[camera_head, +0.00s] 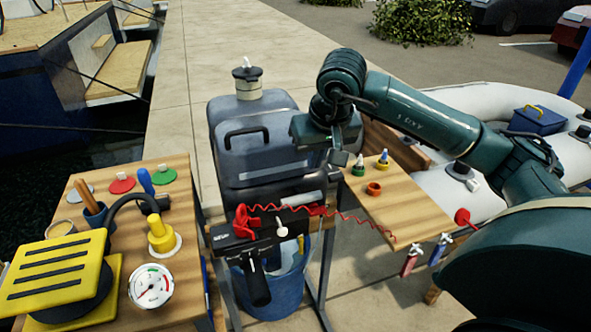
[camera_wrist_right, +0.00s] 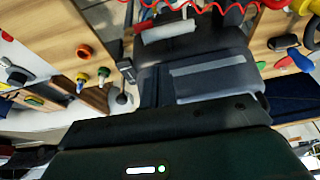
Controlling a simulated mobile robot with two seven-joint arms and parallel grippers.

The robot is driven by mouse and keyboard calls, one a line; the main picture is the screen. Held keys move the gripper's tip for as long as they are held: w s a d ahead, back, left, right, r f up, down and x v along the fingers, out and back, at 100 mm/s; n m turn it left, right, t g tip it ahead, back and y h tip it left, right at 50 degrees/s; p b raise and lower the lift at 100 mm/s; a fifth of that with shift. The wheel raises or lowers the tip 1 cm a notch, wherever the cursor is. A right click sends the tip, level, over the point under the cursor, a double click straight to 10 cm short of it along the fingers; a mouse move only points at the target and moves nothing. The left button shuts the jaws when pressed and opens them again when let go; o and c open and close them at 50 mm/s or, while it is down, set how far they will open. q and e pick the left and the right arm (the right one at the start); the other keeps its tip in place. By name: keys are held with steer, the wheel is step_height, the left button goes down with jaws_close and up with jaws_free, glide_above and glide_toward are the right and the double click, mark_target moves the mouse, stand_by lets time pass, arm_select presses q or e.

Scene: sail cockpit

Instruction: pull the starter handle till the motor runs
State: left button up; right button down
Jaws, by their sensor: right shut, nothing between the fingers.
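The outboard motor (camera_head: 265,155) stands upright in the middle of the head view, with a dark grey cowling and a black loop handle (camera_head: 247,137) on its face. Below it are a pale grey bar (camera_head: 310,198), a red clip (camera_head: 246,222) with a coiled red cord, and a black tiller (camera_head: 258,280). I cannot tell for sure which part is the starter handle. The pale bar also shows in the right wrist view (camera_wrist_right: 166,32). My right gripper (camera_head: 342,158) is shut and empty, right of the cowling and apart from the pale bar. My left gripper is not in view.
A wooden side board (camera_head: 400,205) carries small coloured caps, with two tags hanging off its edge. A left bench (camera_head: 190,300) holds a yellow pedal pump, a gauge and several discs. A blue bucket (camera_head: 285,290) stands under the motor. An inflatable boat (camera_head: 440,90) lies behind.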

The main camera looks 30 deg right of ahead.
mark_target(311, 182)
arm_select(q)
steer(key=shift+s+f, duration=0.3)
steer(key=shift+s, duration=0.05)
arm_select(e)
steer(key=shift+d+x, duration=0.2)
steer(key=shift+x, duration=2.2)
steer(key=shift+d+x, duration=0.2)
steer(key=shift+x, duration=2.25)
steer(key=shift+s, duration=0.1)
